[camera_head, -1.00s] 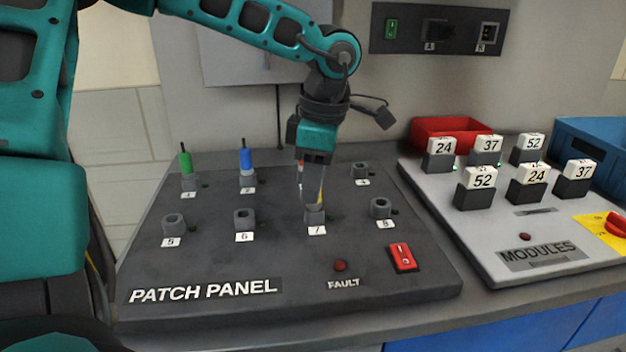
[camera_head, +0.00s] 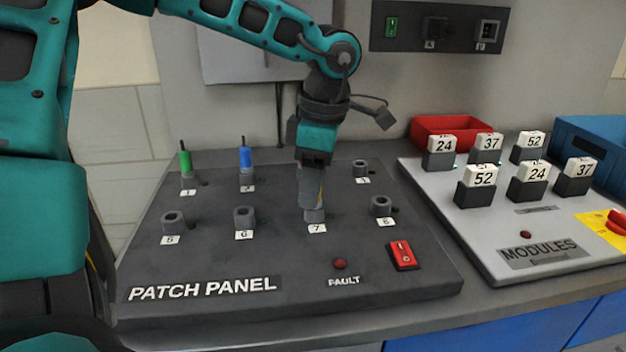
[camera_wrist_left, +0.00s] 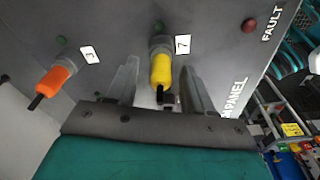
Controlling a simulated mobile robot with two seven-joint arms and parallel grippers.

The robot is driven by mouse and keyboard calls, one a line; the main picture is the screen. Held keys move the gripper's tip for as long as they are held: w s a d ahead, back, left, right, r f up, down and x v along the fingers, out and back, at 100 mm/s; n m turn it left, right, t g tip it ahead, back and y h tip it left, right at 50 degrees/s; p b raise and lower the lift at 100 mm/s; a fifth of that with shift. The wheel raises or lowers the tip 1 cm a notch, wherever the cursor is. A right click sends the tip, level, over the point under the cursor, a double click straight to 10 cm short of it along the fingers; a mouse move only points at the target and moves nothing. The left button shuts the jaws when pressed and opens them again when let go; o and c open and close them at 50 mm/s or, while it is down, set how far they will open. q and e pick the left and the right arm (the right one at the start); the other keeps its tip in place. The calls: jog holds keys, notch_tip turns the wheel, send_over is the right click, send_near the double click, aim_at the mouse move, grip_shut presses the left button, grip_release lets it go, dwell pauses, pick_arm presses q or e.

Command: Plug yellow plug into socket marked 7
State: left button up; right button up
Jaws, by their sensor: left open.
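The yellow plug (camera_wrist_left: 161,72) stands in the grey socket marked 7 (camera_wrist_left: 160,43) on the patch panel, with its black tail toward my wrist. My left gripper (camera_head: 312,200) points down over this socket. In the wrist view its two fingers stand on either side of the plug, open, with gaps to it. The white 7 label (camera_wrist_left: 183,45) is beside the socket. My right gripper is not in view.
An orange plug (camera_wrist_left: 54,80) is in socket 3, close to my left gripper. A green plug (camera_head: 185,161) and a blue plug (camera_head: 246,160) stand in sockets 1 and 2. Sockets 5 (camera_head: 173,221), 6 (camera_head: 244,217) and 8 (camera_head: 381,205) are empty. A red switch (camera_head: 403,255) sits at right.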

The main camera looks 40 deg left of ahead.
pick_arm(q)
notch_tip(320, 180, up, 13)
jog(key=d+p, duration=0.1)
jog(key=p, duration=0.1)
jog(key=shift+w+d, duration=0.15)
jog(key=shift+w, duration=0.3)
jog(key=shift+f, duration=0.1)
